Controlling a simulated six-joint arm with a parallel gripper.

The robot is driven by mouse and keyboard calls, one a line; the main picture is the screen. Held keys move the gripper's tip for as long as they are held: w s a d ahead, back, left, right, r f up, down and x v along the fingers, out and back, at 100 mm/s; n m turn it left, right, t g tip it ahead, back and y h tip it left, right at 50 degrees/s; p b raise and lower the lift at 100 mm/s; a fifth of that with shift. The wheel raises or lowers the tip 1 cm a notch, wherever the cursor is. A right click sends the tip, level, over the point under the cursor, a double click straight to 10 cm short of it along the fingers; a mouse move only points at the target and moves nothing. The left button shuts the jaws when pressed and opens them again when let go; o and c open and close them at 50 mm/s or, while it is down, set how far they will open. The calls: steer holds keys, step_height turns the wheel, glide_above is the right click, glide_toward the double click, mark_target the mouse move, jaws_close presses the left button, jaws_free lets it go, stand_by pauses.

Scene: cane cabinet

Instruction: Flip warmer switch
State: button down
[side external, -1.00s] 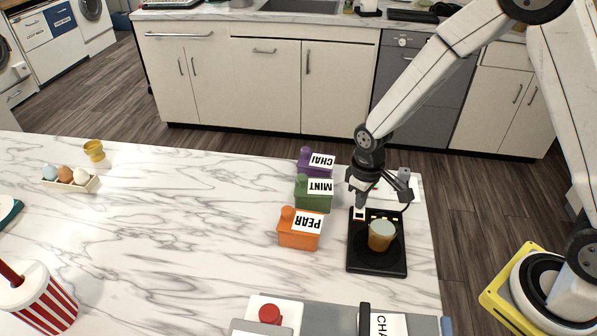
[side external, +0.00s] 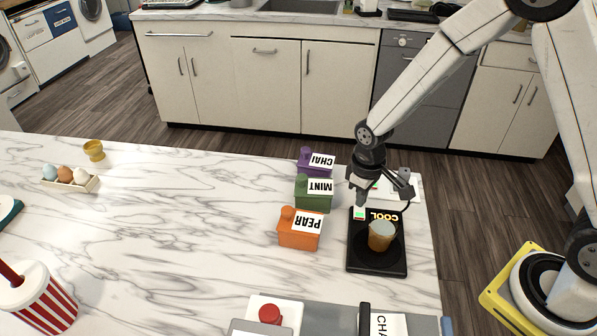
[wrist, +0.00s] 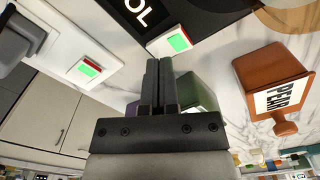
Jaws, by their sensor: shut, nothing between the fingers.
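The black warmer (side external: 362,258) lies on the counter with a tan cup (side external: 381,237) on it. Its lit display (side external: 384,217) reads COOL. The warmer switch (side external: 359,213) at its back left corner shows green, and it shows green in the wrist view (wrist: 178,41) too. My gripper (side external: 361,203) is just above and behind this switch. In the wrist view my gripper (wrist: 159,62) has its fingers together and empty, with the tips close to the switch's edge. I cannot tell whether they touch it.
The counter's right edge is close. Free counter lies further left.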

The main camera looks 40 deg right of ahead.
steer(key=shift+r, duration=2.85)
steer(key=s+d+r+m+t, duration=0.2)
steer(key=s+d+r+m, duration=0.1)
steer(key=s, duration=0.6)
steer(key=shift+s+d+t, duration=0.25)
steer(key=shift+s+t, duration=0.05)
steer(key=shift+s, duration=0.05)
